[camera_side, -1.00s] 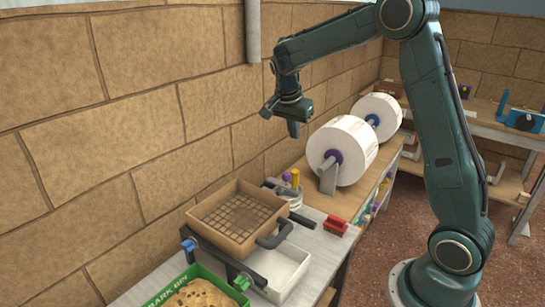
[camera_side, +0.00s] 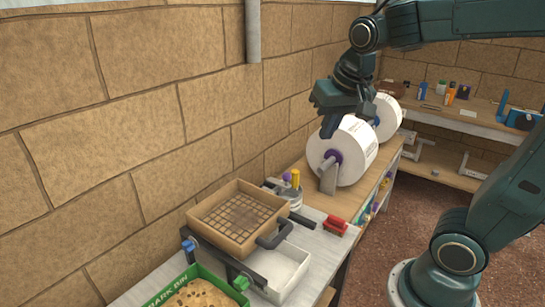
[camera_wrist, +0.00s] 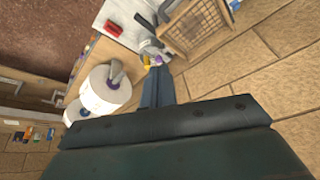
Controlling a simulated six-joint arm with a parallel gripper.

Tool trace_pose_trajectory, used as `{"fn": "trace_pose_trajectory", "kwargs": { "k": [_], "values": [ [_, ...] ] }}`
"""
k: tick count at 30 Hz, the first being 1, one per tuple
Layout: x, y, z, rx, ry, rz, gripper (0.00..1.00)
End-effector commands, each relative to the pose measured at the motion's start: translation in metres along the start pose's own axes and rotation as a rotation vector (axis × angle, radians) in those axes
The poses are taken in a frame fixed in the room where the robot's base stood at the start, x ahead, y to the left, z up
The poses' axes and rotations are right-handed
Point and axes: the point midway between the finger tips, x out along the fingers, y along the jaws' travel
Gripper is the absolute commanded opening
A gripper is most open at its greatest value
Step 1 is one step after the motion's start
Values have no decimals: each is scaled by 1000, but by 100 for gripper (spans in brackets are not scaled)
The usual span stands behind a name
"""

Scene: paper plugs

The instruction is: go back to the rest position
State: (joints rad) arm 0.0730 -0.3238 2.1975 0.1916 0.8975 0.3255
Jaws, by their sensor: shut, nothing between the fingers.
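My gripper (camera_side: 328,128) is shut and empty. In the side view it hangs in the air in front of the nearer white paper roll (camera_side: 352,143), overlapping its upper left edge in the picture. In the wrist view the shut fingers of my gripper (camera_wrist: 157,85) point down toward the bench, with the paper roll (camera_wrist: 106,90) to their left. I cannot tell the exact gap between gripper and roll. My forearm runs off the top right of the side view.
A sieve box (camera_side: 238,243) with a mesh stands on the bench above a white tray (camera_side: 283,268). A green bin (camera_side: 222,289) holds brown material. A red brush (camera_side: 335,225) lies near the bench edge. A second roll (camera_side: 388,118) stands behind. A brick wall (camera_side: 150,120) borders the bench.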

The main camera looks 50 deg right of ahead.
Motion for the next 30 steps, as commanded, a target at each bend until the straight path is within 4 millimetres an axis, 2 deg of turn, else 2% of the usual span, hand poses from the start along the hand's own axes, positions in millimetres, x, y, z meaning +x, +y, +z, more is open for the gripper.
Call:
{"fn": "trace_pose_trajectory", "kwargs": {
  "k": [6, 15, 21, 30],
  "values": [
    [-17, 2, 45, -199, 32, -74, 0],
    [-24, 8, 100, -446, 79, -154, 0],
    [-24, 9, 117, -524, 95, -177, 0],
    [-24, 9, 119, -535, 96, -179, 0]
  ]
}}
